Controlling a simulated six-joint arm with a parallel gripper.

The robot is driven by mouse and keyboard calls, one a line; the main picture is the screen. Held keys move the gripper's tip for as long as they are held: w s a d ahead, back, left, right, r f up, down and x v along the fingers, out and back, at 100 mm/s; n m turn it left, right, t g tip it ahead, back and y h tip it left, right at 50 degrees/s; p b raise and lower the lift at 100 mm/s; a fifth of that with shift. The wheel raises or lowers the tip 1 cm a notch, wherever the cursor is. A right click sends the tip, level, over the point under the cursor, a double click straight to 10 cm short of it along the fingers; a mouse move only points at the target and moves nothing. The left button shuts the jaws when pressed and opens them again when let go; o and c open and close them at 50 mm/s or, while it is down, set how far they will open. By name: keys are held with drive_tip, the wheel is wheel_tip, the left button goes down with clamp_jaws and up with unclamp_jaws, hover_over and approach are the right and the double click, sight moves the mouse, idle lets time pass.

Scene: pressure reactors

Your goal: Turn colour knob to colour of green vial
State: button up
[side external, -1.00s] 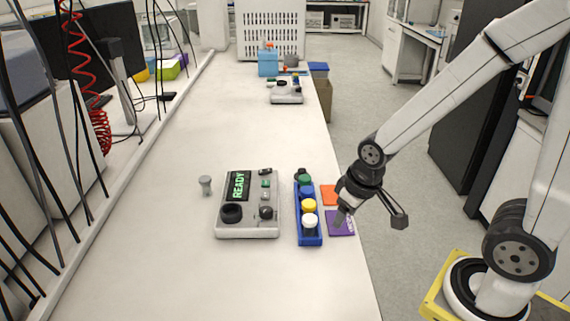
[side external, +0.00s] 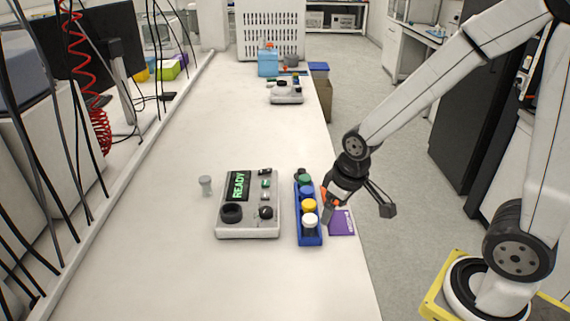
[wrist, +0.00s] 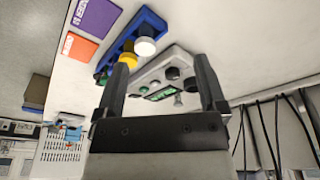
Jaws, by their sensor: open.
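The grey reactor box (side external: 248,204) stands on the bench with a screen (side external: 237,186) reading READY, a wide black socket (side external: 231,213) and a small dark knob (side external: 266,212). Which colour the knob points to is too small to tell. The blue rack (side external: 308,240) right of it holds vials with green (side external: 304,180), blue (side external: 307,193), yellow (side external: 309,205) and white (side external: 310,221) caps. My gripper (side external: 330,207) is open and empty, just right of the rack. In the wrist view the box (wrist: 150,79) shows partly between my gripper's fingers (wrist: 162,75).
A purple card (side external: 342,223) and an orange card, mostly hidden in the side view, lie right of the rack near the bench edge. The orange card (wrist: 78,46) shows in the wrist view. A small grey vial (side external: 205,184) stands left of the box. The front bench is clear.

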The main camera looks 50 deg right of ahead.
sight(267, 209)
drive_tip(key=w+n, duration=0.2)
drive_tip(key=w, duration=0.4)
drive_tip(key=w+a+f+n+g, duration=0.1)
drive_tip(key=w+n, duration=0.1)
drive_tip(key=w, duration=0.4)
drive_tip(key=w+a+f+n+g, duration=0.1)
drive_tip(key=w+n, duration=0.1)
drive_tip(key=w, duration=0.3)
drive_tip(key=shift+w+f+n, duration=0.25)
drive_tip(key=shift+w+n, duration=0.15)
drive_tip(key=shift+w+a+f+n, duration=0.1)
drive_tip(key=shift+w+f+n, duration=0.1)
drive_tip(key=shift+w, duration=0.2)
drive_tip(key=shift+w+f+n, duration=0.1)
drive_tip(key=shift+w+n, duration=0.1)
drive_tip(key=shift+w, duration=0.15)
drive_tip(key=shift+f, duration=0.1)
drive_tip(key=shift+f, duration=3.8)
clamp_jaws()
